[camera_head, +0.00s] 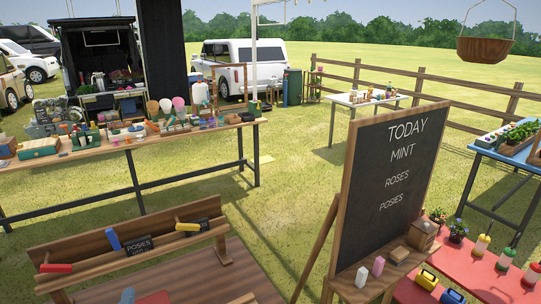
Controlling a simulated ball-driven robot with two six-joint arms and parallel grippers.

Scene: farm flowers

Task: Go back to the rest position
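Neither of my grippers can be made out in the head view. A chalkboard (385,190) on a wooden easel stands right of centre and reads TODAY, MINT, ROSES, POSIES. A wooden rack (90,262) at the lower left has a small POSIES sign (139,245). A red item (55,268), a blue item (112,238) and a yellow item (188,226) rest on the rack.
A long table (190,133) with many goods stands at the back left. A red table (485,270) with bottles and potted flowers is at the lower right. A blue table (486,150) holds plants. Grass (275,210) lies open in the middle.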

